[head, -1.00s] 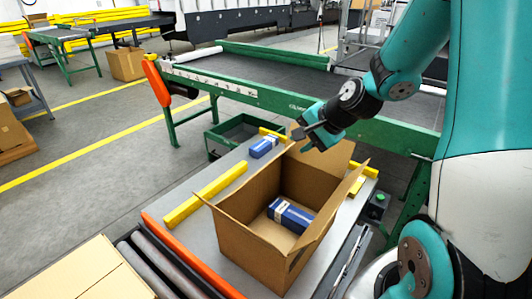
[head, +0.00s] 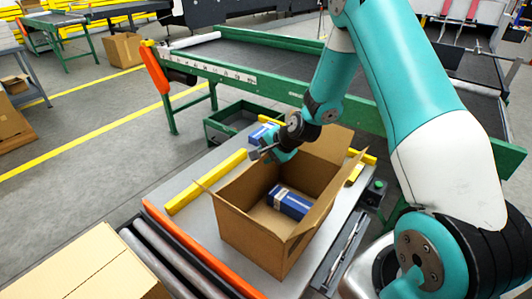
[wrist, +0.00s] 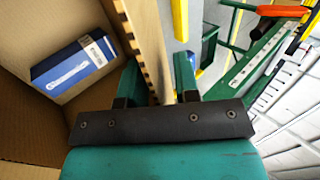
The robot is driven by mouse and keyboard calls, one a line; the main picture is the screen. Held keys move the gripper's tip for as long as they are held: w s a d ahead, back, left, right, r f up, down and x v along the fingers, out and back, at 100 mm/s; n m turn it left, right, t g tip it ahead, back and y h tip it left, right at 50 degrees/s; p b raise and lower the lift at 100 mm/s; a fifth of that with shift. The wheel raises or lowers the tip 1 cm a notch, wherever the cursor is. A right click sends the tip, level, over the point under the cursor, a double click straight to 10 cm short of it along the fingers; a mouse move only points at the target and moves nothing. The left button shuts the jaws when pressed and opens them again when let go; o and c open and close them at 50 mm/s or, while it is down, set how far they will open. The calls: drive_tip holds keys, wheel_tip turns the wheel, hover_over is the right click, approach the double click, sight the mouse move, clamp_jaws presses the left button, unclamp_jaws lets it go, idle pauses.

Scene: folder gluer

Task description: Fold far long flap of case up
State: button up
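The brown cardboard case (head: 252,238) stands open on the grey table. A blue carton (head: 289,203) lies inside; it also shows in the wrist view (wrist: 75,66). My gripper (head: 256,152) is at the case's far left edge. In the wrist view, my open gripper's fingers (wrist: 158,78) stand apart, one on the case's inner side and one outside. A cardboard panel (wrist: 150,40) seen edge-on, apparently the far long flap, lies between them; I cannot tell if they touch it. Flaps at the far right end (head: 335,143) and near right side (head: 325,200) stand up.
A yellow rail (head: 205,182) lies left of the case. A second blue carton (head: 262,131) is partly hidden behind my gripper. The green-framed conveyor (head: 270,88) runs behind the table. Rollers and an orange rail (head: 190,248) are at the front left.

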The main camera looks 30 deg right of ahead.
drive_tip(key=shift+f, duration=0.1)
clamp_jaws()
drive_tip(key=shift+w, duration=0.1)
